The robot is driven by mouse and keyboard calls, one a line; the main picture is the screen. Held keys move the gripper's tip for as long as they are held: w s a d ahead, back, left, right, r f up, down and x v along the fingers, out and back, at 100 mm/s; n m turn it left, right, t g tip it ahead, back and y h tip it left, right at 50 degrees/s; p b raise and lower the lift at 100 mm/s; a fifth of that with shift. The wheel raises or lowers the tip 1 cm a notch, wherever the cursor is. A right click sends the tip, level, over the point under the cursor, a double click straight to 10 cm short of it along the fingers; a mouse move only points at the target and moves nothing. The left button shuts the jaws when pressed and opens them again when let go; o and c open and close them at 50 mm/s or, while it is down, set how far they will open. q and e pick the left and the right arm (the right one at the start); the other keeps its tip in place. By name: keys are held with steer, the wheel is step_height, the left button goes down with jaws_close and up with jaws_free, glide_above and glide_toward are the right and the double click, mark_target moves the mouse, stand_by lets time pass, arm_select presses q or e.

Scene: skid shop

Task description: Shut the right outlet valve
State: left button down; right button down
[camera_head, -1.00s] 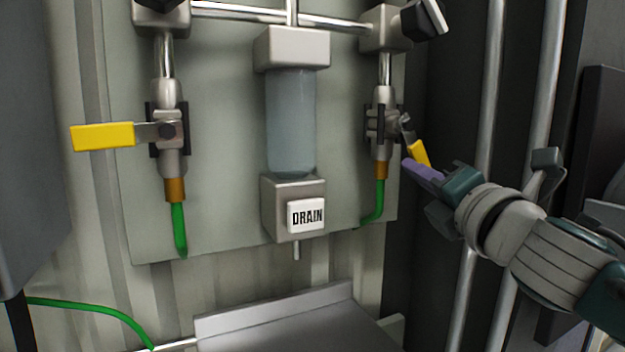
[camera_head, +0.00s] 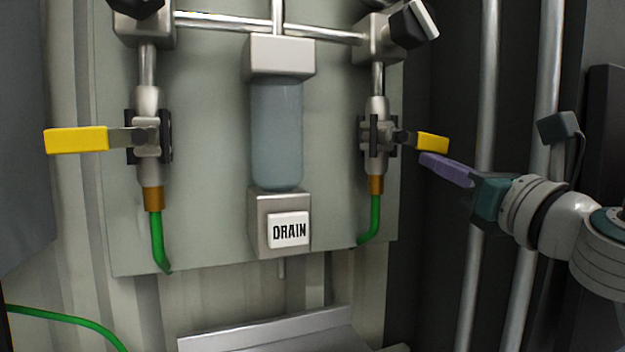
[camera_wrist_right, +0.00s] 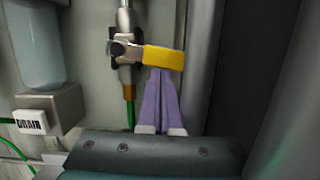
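The right outlet valve (camera_head: 376,138) is on the right pipe of the panel, above a brass fitting and a green hose. Its yellow handle (camera_head: 432,142) sticks out to the right, about level and across the pipe. It also shows in the right wrist view as a yellow handle (camera_wrist_right: 163,58). My right gripper (camera_head: 428,160) has purple fingers just below the handle's outer part. In the right wrist view the fingers (camera_wrist_right: 161,76) are together, with nothing between them, their tips at the handle's lower edge. I cannot tell whether they touch it. My left gripper is out of view.
The left valve's yellow handle (camera_head: 77,140) points left, level. A clear bowl (camera_head: 277,135) with a DRAIN block (camera_head: 289,230) hangs between the valves. Vertical metal pipes (camera_head: 482,200) stand right of the panel, near my right arm. A grey ledge (camera_head: 270,335) lies below.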

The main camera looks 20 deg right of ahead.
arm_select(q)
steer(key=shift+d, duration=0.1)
arm_select(e)
steer(key=shift+d+r+n, duration=0.15)
steer(key=shift+r+n, duration=0.2)
steer(key=shift+n, duration=0.35)
